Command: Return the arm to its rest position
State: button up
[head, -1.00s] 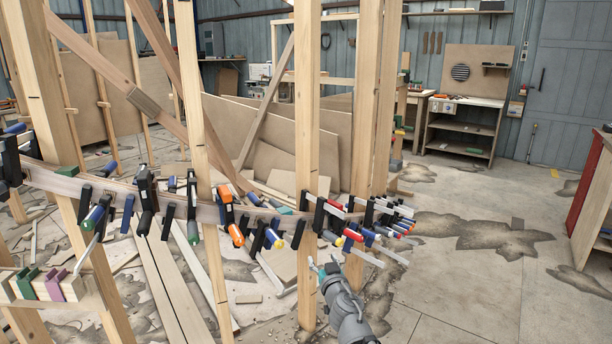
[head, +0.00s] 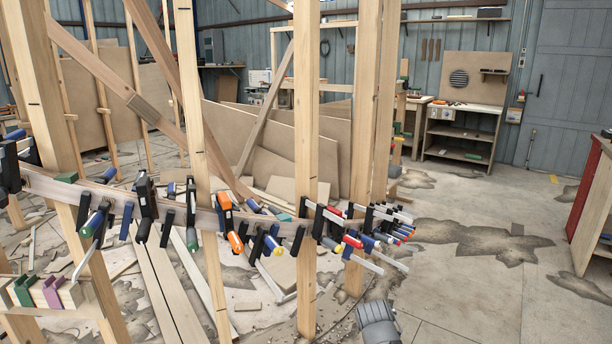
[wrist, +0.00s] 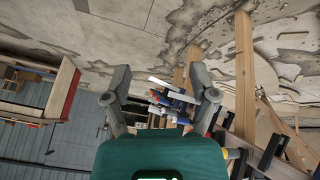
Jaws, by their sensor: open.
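My gripper (wrist: 159,74) shows in the wrist view with its two grey fingers spread wide apart and nothing held between them. Its teal body fills the bottom middle of that view. In the head view only a grey link of my arm (head: 377,322) shows at the bottom edge, right of the posts; the gripper is out of that frame. A curved wooden stringer (head: 205,217) runs across upright posts, with several clamps along it. The clamps at its right end (head: 362,228) also show beyond my fingers in the wrist view (wrist: 170,100), apart from them.
A wooden post (head: 307,160) stands close left of my arm link. A support with green and purple clamps (head: 52,291) is at lower left. A red-sided cabinet (head: 587,200) stands at right and a workbench (head: 462,130) at the back. The floor (head: 490,290) at lower right is clear.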

jog(key=s+a+f+n+g+y, duration=0.2)
jog(key=s+a+g+y, duration=0.1)
jog(key=s+g, duration=0.3)
notch_tip(320, 180, up, 32)
jog(key=s+t+p, duration=0.1)
jog(key=p, duration=3.1)
jog(key=shift+a, duration=0.1)
